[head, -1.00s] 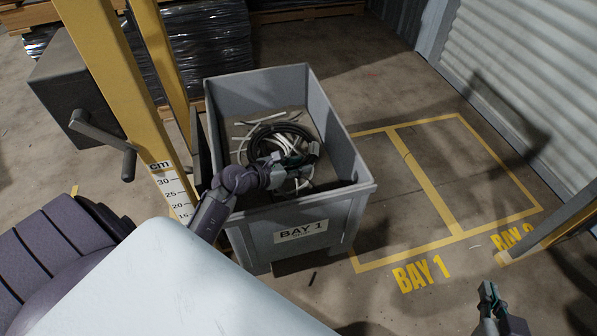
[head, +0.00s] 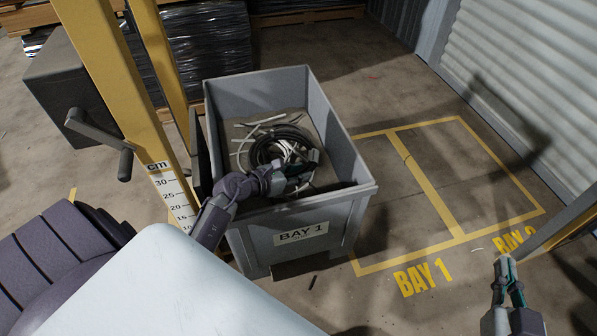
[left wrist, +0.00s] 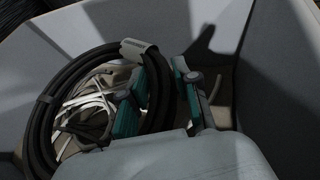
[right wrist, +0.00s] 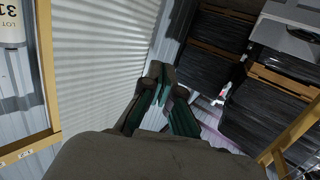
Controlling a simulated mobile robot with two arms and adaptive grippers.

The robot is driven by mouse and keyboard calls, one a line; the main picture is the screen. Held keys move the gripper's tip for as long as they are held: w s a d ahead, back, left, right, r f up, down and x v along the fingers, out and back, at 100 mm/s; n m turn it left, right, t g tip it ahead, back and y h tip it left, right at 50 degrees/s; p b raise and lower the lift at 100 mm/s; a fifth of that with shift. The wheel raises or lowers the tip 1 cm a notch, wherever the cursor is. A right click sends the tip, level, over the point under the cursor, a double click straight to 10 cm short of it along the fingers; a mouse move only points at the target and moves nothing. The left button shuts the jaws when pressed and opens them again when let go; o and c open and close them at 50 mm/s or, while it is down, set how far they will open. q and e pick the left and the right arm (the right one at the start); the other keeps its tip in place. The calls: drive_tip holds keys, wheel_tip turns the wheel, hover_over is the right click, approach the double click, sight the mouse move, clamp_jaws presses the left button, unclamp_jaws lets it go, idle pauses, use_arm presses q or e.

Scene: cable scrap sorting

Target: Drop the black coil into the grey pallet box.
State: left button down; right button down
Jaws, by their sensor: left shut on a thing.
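The black coil (left wrist: 34,130) hangs as a ring with a pale tag (left wrist: 134,48) in the left wrist view. My left gripper (left wrist: 165,85) is shut on the right side of the ring. In the head view the coil (head: 254,150) and my left gripper (head: 310,168) are inside the outline of the grey pallet box (head: 345,215), marked BAY 1. The gap between the coil and what lies below it is hard to judge. My right gripper (head: 508,265) is empty, away from the box, and also shows in its wrist view (right wrist: 167,82); its opening is unclear.
Pale cable pieces (head: 268,122) lie in the box. A yellow mast (head: 115,75) stands left of the box. Yellow floor lines (head: 430,190) mark mostly clear floor to the right, beside a white shutter (head: 540,75). Black-wrapped stacks (head: 210,45) stand behind.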

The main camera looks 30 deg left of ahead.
use_arm(q)
drive_tip(key=shift+f, duration=0.3)
drive_tip(key=c, duration=0.8)
unclamp_jaws()
drive_tip(key=shift+c, duration=0.2)
use_arm(e)
drive_tip(key=shift+w+a+r+t, duration=0.15)
drive_tip(key=shift+r+t, duration=0.2)
drive_tip(key=shift+r, duration=0.2)
drive_tip(key=shift+w+a+r+t, duration=0.15)
drive_tip(key=shift+r+t, duration=0.2)
drive_tip(key=shift+r, duration=0.2)
drive_tip(key=shift+s, duration=0.15)
